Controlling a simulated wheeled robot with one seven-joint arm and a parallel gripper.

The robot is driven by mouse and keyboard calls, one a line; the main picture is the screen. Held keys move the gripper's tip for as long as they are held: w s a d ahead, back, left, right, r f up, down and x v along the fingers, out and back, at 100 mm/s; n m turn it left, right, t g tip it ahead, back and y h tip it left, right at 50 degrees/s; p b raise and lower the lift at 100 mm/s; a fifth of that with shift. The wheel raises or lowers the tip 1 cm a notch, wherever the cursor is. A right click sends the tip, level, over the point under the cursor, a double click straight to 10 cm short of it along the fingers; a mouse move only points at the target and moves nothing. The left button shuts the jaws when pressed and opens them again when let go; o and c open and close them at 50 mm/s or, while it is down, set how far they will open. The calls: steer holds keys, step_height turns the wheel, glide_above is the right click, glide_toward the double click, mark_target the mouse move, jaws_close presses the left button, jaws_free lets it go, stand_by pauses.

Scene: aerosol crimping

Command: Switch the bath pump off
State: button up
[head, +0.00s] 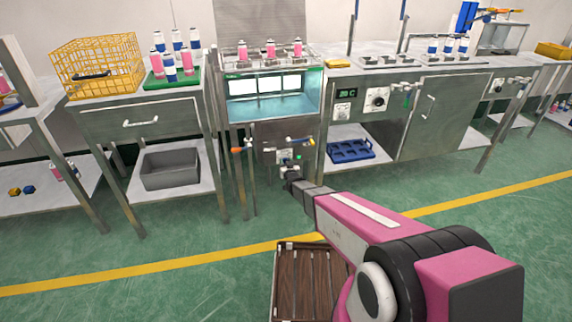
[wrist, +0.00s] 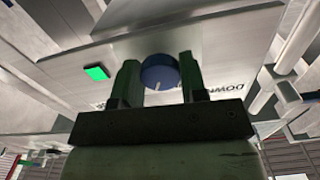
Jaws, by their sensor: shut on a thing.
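A round blue knob (wrist: 159,72) with a white pointer line sits on a grey metal panel (wrist: 215,50) in the wrist view. My gripper (wrist: 160,80) has one dark finger on each side of it and is shut on it. The pointer line is near the knob's lower edge in this view. Lettering beside the knob is partly hidden by the fingers. A green square (wrist: 97,72) is lit left of the knob. In the head view my gripper (head: 290,173) reaches the control panel below the water bath (head: 268,106); the knob itself is hidden there.
A steel bench with dials (head: 415,110) stands right, and a drawer table (head: 140,122) left. A slatted wooden pallet (head: 305,280) lies on the floor under my arm.

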steer(key=shift+n, duration=0.3)
steer(key=n, duration=1)
steer(key=shift+d+n, duration=0.1)
steer(key=shift+n, duration=0.6)
steer(key=o, duration=0.9)
steer(key=v, duration=1)
steer(key=shift+s+d+r, duration=0.1)
steer(key=shift+s, duration=0.3)
